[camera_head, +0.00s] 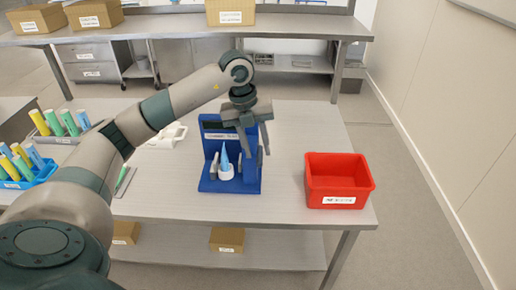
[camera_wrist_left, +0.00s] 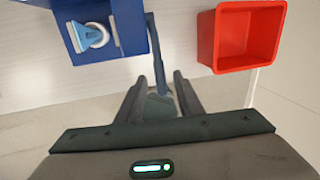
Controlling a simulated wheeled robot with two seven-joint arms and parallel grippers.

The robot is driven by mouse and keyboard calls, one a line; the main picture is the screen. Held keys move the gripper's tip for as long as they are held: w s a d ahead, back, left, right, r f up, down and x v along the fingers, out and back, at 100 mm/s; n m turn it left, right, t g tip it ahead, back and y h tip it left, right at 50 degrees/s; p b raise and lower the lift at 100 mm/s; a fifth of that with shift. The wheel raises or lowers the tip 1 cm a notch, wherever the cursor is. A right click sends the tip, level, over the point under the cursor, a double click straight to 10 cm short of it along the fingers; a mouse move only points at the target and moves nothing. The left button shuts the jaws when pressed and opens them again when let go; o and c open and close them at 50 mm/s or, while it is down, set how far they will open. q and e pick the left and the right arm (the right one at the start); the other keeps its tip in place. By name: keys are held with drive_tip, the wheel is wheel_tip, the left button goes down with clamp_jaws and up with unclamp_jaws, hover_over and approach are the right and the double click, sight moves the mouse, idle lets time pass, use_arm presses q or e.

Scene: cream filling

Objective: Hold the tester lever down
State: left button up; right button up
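The blue tester (camera_head: 249,184) stands on the table, with a light-blue cone-shaped piece (camera_head: 225,160) in a white round holder (camera_head: 226,172). The tester also shows at the upper left of the left wrist view (camera_wrist_left: 123,25). Its blue lever (camera_wrist_left: 158,60) reaches out from the tester's side in that view. My left gripper (camera_head: 255,141) is at the tester's upper right, fingers pointing down. In the left wrist view its two fingers (camera_wrist_left: 160,97) are spread, with the lever's end between them and a gap on each side. My right gripper is not in view.
A red bin (camera_head: 313,190) stands to the right of the tester. Coloured tubes stand in a blue rack (camera_head: 40,176) and a grey rack (camera_head: 66,139) at the left. A white object (camera_head: 168,137) lies behind my left arm. Bare table lies between tester and bin.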

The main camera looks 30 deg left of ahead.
sight(260, 157)
use_arm(q)
drive_tip(key=shift+w+d+f, duration=0.15)
drive_tip(key=shift+d+f, duration=0.05)
drive_tip(key=shift+f, duration=0.8)
drive_tip(key=shift+c, duration=0.6)
clamp_jaws()
